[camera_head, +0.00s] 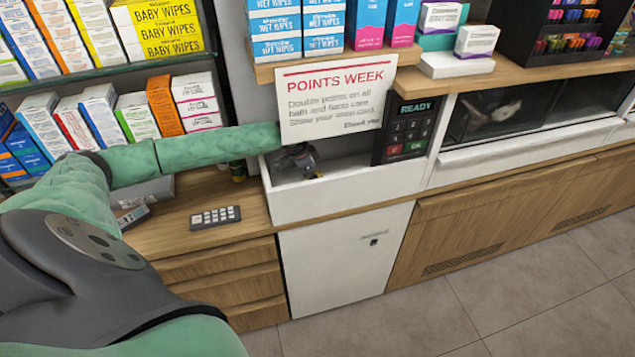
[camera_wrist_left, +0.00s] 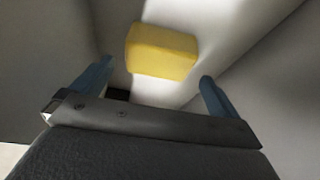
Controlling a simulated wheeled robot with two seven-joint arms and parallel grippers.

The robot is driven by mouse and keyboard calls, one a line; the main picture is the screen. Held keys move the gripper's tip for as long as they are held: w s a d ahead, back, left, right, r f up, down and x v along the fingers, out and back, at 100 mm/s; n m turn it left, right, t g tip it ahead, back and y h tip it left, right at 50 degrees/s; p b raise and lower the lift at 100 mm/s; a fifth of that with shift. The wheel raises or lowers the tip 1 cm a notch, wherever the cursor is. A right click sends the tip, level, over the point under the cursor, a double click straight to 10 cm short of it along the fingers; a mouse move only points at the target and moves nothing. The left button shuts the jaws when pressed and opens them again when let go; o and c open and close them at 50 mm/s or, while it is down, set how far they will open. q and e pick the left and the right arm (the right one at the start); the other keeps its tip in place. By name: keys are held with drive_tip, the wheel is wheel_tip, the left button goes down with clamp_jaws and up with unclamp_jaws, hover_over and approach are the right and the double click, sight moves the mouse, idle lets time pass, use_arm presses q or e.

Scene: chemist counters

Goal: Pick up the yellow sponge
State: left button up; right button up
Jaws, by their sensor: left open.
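The yellow sponge (camera_wrist_left: 161,51) lies on the pale floor of a white basin, seen in the left wrist view. It sits just beyond and between the two blue fingertips of my left gripper (camera_wrist_left: 152,82), which is open and empty. The sponge looks apart from both fingers. In the head view my left arm reaches into the white basin (camera_head: 345,200), and the left gripper (camera_head: 312,172) is inside it, partly behind a sign. My right gripper is not in view.
A "POINTS WEEK" sign (camera_head: 333,100) hangs over the basin, close to my left forearm. A black keypad panel (camera_head: 408,130) stands right of it. A remote-like keypad (camera_head: 215,216) lies on the wooden counter at left. Boxed shelves (camera_head: 110,70) stand behind my arm.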

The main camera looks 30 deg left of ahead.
use_arm(q)
drive_tip(key=shift+d+f+p, duration=0.25)
drive_tip(key=shift+f+p, duration=0.8)
drive_tip(key=shift+f, duration=0.1)
drive_tip(key=shift+x, duration=0.9)
drive_tip(key=shift+r, duration=0.1)
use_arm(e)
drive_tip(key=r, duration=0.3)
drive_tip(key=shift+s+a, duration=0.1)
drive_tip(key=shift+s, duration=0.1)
use_arm(q)
drive_tip(key=c, duration=0.9)
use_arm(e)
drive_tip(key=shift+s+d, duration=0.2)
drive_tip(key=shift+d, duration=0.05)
